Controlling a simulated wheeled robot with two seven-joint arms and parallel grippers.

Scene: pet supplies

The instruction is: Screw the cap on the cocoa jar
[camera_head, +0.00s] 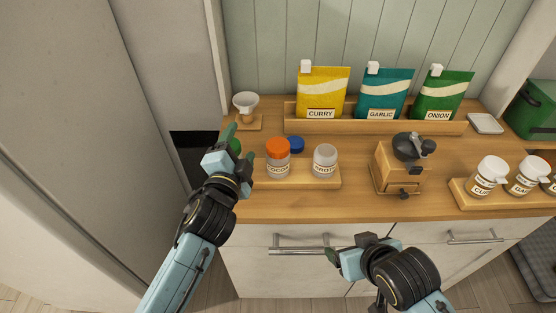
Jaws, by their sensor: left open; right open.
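The jar whose label seems to begin "COCO" (278,168) stands upright on a low wooden tray (310,183). An orange cap (278,147) sits on its top; I cannot tell how tightly. My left gripper (239,146) is open just left of this jar. A round green thing, perhaps a cap (235,145), shows between or behind its fingers, partly hidden. My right gripper (334,258) is open and empty in front of the drawers, nearer than the counter's front edge.
A second, uncapped jar (325,160) stands right of the cocoa jar. A blue cap (295,144) lies behind them. A grinder (400,165), white-lidded jars (489,173), a funnel on a stand (246,107) and a rack of pouches (374,126) occupy the counter.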

